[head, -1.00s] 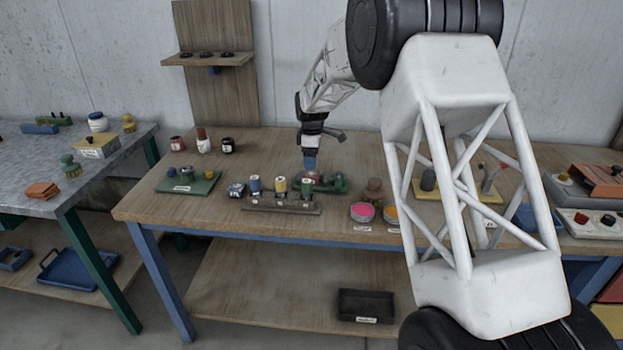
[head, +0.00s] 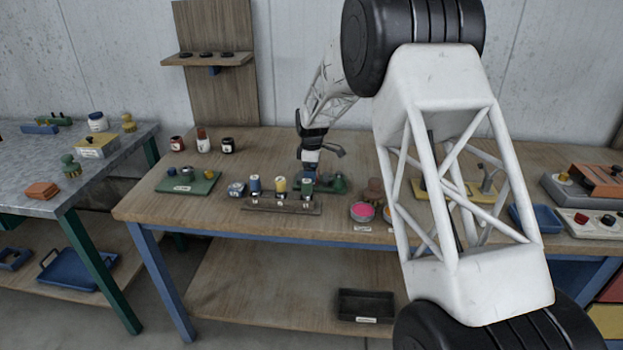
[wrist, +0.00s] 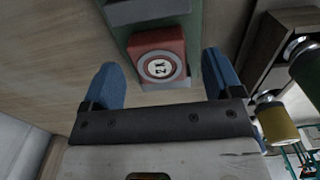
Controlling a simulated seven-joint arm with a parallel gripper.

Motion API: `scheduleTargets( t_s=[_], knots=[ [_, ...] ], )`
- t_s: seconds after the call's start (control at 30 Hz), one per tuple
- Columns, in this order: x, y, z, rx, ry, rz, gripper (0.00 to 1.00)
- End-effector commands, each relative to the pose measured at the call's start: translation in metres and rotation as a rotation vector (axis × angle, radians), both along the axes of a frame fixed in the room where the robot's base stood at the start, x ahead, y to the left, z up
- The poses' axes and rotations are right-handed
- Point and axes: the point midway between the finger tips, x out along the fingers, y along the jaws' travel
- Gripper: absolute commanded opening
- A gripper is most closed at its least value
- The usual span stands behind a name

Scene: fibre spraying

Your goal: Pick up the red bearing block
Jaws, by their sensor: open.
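My gripper (wrist: 163,72) is open, with one blue finger on each side of the block's near end. Gaps show between the fingers and the block, and nothing is held. In the head view my gripper (head: 309,168) points down over the fixture, behind the spools. The block is not clearly visible there.
A rail (head: 282,206) with several upright spools stands just in front of the fixture. A yellow spool (wrist: 278,122) is close to my gripper's right side in the wrist view. A pink-topped tub (head: 362,211) stands to the right. A green board (head: 205,184) lies to the left.

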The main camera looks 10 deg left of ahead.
Motion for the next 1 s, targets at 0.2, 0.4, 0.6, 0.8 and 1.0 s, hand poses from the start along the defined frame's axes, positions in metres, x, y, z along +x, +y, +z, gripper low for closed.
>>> scheduleTargets(
  t_s=[0.2,0.4,0.6,0.8,1.0],
  knots=[
    [0.0,0.0,-0.019,0.0,0.0,0.0,0.85],
    [0.0,0.0,-0.021,0.0,0.0,0.0,0.85],
    [0.0,0.0,-0.021,0.0,0.0,0.0,0.85],
    [0.0,0.0,-0.021,0.0,0.0,0.0,0.85],
    [0.0,0.0,-0.021,0.0,0.0,0.0,0.54]
  ],
)
